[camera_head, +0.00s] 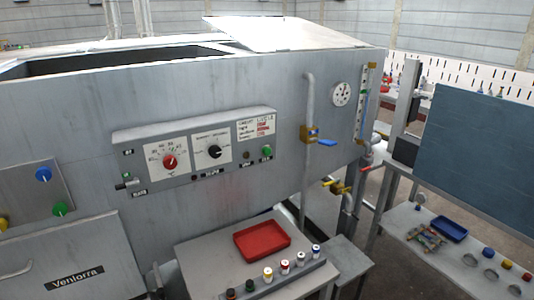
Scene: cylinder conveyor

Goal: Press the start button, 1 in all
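A grey control panel (225,160) is mounted on the front of the large metal machine. It carries a red knob (170,162) on a white dial, a black knob (214,152) on a second dial, and a small green button (267,151) at its right end. The small labels under them are too blurred to read, so I cannot tell for sure which one is marked start. A toggle or small lever (127,183) sits at the panel's lower left. Neither of my grippers is in view.
A side plate at left holds a blue knob (43,174) and a green knob (60,208). Below the panel, a metal table (200,255) holds a red tray (262,240) and a rack of several capped vials. A pipe with a blue-handled valve (326,142) stands right of the panel.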

